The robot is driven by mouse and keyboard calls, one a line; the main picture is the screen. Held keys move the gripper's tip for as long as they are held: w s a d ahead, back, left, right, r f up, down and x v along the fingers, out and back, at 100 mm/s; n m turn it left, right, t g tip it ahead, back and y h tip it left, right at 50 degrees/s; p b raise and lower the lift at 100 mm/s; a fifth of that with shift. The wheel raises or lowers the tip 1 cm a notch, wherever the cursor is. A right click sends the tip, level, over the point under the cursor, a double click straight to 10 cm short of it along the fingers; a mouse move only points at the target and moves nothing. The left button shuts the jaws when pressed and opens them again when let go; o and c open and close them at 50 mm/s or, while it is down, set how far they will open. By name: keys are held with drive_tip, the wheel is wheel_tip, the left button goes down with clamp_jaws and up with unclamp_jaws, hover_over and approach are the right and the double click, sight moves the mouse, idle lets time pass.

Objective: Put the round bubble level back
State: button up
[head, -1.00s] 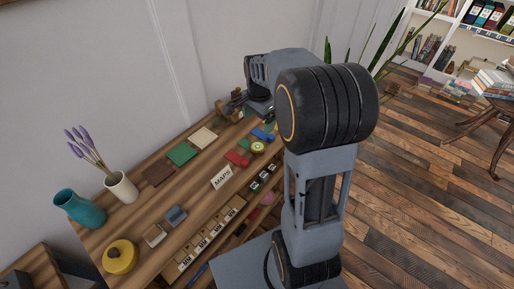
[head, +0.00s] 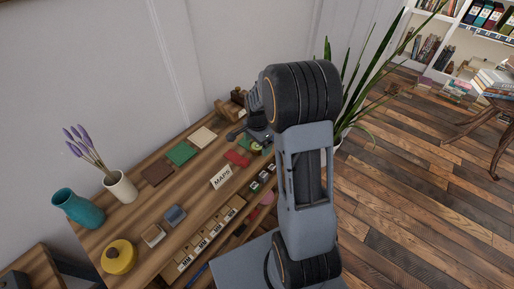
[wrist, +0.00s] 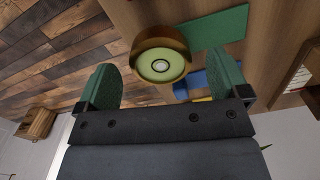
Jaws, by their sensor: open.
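The round bubble level (wrist: 160,67) has a brass-coloured rim and a pale green face with a small bubble ring. It sits on the wooden top near its edge, and in the head view (head: 256,147) it is partly covered by my arm. My gripper (wrist: 163,72) is open, with its green fingers on either side of the level in the wrist view. The fingers look clear of the level, and I cannot tell how far below them it lies.
A green flat piece (wrist: 218,27) and a blue piece (wrist: 212,78) lie close to the level. A red piece (head: 237,158), a "MAPS" sign (head: 222,177) and a green piece (head: 182,153) are on the planks. A wooden stand (head: 232,105) is behind.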

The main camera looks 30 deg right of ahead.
drive_tip(key=shift+f, duration=0.65)
drive_tip(key=c, duration=1.1)
